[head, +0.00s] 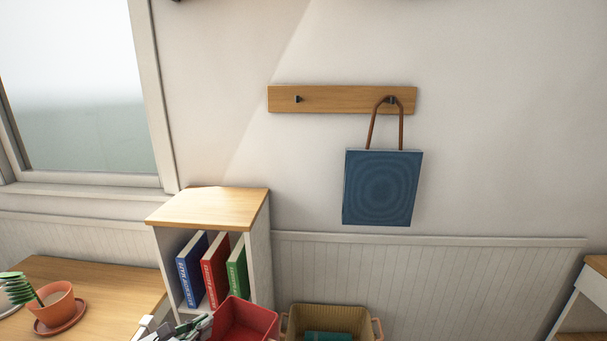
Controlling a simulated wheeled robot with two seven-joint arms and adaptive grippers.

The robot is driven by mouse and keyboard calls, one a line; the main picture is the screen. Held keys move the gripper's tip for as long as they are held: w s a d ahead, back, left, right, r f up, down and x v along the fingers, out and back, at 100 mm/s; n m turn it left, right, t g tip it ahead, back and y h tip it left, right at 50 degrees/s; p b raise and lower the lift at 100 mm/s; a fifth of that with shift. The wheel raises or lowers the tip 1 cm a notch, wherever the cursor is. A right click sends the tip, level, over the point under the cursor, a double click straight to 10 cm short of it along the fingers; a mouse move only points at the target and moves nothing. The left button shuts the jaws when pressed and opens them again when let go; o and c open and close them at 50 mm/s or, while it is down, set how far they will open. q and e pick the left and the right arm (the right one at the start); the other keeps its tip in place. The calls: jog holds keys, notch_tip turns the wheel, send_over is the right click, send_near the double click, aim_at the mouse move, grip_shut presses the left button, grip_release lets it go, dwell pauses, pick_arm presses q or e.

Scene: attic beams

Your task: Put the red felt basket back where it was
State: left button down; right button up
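The red felt basket (246,318) is at the bottom edge, left of the middle, in front of the low bookcase. It is an open red box; I see into it from above, and its lower part is cut off by the frame. My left gripper (205,325) is at the basket's left rim, its fingers closed on the wall there; the fingertips are small and partly hidden. My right gripper is not in view.
A white bookcase (208,208) holds blue, red and green binders. A tan basket (355,316) with a teal item stands right of the red one. A potted plant (58,303) is on the left desk (110,283). A blue bag (383,188) hangs from a wall rack (340,99).

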pick_arm(q)
jog(key=shift+w+d+f+n+t+y, duration=0.3)
jog(key=shift+d+f+n+y, duration=0.5)
jog(key=shift+f, duration=1.1)
jog(key=shift+w+d+f+n+t+y, duration=0.1)
jog(key=shift+w+d+f+n+y, duration=0.25)
jog(key=shift+d+f+n+y, duration=1.05)
jog(key=shift+w+a+f+n+t+y, duration=0.15)
jog(key=shift+w+f+y, duration=0.25)
jog(key=shift+f, duration=2.05)
jog(key=shift+a, duration=0.15)
jog(key=shift+s+a+f, duration=0.1)
jog(key=shift+a+f, duration=0.05)
jog(key=shift+a, duration=0.7)
